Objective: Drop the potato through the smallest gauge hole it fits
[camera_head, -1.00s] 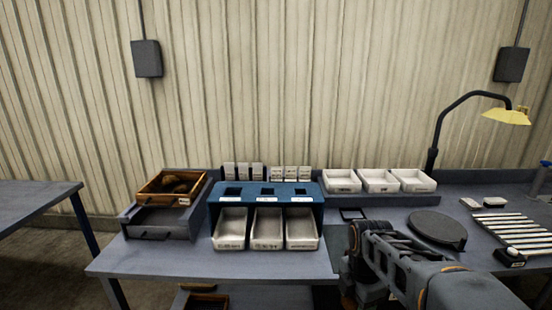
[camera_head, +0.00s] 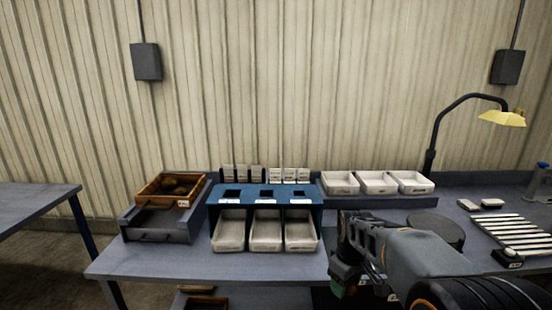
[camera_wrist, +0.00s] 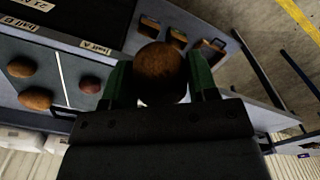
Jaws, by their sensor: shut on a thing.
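My gripper (camera_head: 342,287) is low at the table's front edge, right of the gauge. In the wrist view its green fingers (camera_wrist: 160,82) are shut on a round brown potato (camera_wrist: 160,70). The potato is largely hidden by the arm in the head view. The blue gauge (camera_head: 250,202) stands on the table with three dark square holes: left (camera_head: 232,193), middle (camera_head: 267,193) and right (camera_head: 299,193). Their labels are too small to read. White trays (camera_head: 230,247) stand below the holes. My gripper is apart from the gauge.
A wooden crate (camera_head: 150,188) of potatoes stands left of the gauge. Three white bins (camera_head: 340,190) stand behind right, and a lamp (camera_head: 432,150) farther right. The wrist view shows loose potatoes (camera_wrist: 36,98) on a divided, labelled surface and small wooden boxes (camera_wrist: 178,38) below.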

